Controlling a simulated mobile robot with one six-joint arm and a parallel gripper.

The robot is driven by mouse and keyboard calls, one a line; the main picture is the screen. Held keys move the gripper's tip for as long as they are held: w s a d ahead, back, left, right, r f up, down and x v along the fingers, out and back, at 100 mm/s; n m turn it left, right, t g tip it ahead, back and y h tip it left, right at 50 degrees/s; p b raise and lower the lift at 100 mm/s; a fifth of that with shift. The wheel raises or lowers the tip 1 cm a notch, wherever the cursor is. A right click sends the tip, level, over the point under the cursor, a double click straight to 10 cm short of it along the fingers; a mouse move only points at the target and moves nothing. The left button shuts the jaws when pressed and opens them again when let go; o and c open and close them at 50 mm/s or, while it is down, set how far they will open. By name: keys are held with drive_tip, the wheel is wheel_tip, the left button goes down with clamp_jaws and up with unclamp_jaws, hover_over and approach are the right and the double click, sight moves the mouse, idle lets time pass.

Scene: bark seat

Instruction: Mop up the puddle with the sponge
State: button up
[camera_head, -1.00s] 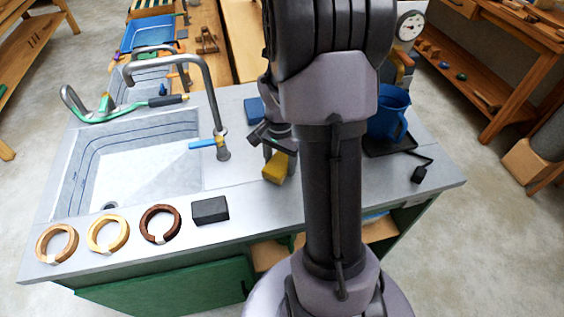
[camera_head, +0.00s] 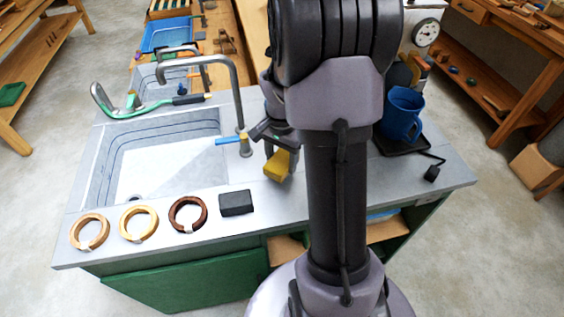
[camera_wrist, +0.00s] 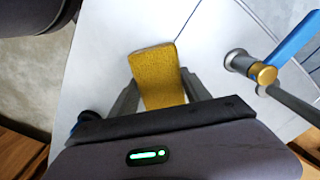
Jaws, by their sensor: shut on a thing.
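My gripper (camera_head: 276,150) is shut on a yellow sponge (camera_head: 277,165), over the counter just right of the tap base. In the wrist view the sponge (camera_wrist: 157,75) sticks out between the two fingers, tilted slightly. I cannot tell whether it touches the counter. I cannot make out a puddle in either view; my arm hides part of the counter.
A sink (camera_head: 165,160) lies left, with a tall tap (camera_head: 238,95) and its blue lever (camera_head: 228,141) close to my gripper. Several rings and a dark block (camera_head: 236,203) line the front edge. A blue jug (camera_head: 402,113) stands right on a dark tray (camera_head: 390,149).

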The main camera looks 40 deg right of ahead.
drive_tip(key=shift+r+p, duration=1.75)
drive_tip(key=shift+r, duration=0.75)
drive_tip(key=shift+w, duration=0.1)
wheel_tip(320, 180, up, 8)
drive_tip(key=p, duration=0.6)
drive_tip(key=shift+f, duration=0.1)
